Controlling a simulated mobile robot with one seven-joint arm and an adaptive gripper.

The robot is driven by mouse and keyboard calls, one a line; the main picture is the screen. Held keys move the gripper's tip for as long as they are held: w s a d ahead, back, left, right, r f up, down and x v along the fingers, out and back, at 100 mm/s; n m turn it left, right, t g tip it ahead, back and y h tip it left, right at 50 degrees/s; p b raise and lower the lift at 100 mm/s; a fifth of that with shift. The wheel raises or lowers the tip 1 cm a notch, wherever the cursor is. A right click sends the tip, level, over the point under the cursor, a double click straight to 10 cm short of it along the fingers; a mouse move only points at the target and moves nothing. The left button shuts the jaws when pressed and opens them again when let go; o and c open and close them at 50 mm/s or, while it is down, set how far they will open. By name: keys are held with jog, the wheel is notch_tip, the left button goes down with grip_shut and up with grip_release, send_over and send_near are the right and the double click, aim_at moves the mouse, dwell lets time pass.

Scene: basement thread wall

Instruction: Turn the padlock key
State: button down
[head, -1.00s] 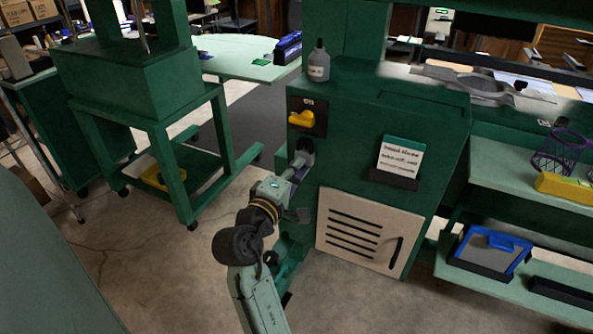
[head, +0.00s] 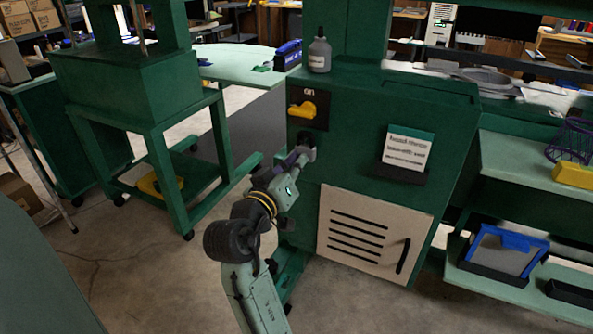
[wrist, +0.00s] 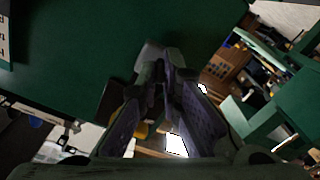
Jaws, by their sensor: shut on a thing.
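A dark grey padlock (head: 307,143) hangs on the front of the green cabinet, below a yellow rotary switch. It also shows in the wrist view as a grey block (wrist: 152,55) just beyond my fingertips. My gripper (head: 299,155) is right at the padlock, with its fingers pointing into its lower front. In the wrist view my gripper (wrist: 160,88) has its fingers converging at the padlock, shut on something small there. The key itself is hidden between the fingertips, so its angle cannot be told.
The yellow switch (head: 302,109) sits just above, under an "on" label. A card holder (head: 400,175) juts from the cabinet to the right, and a vented panel (head: 375,235) is below. A grey bottle (head: 319,55) stands on top.

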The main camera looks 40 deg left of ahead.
jog(key=shift+m+b, duration=1.25)
jog(key=shift+m, duration=0.95)
jog(key=c, duration=1.8)
grip_release()
jog(key=shift+o, duration=0.2)
jog(key=shift+s, duration=0.1)
jog(key=v, duration=1.1)
jog(key=shift+s, duration=0.4)
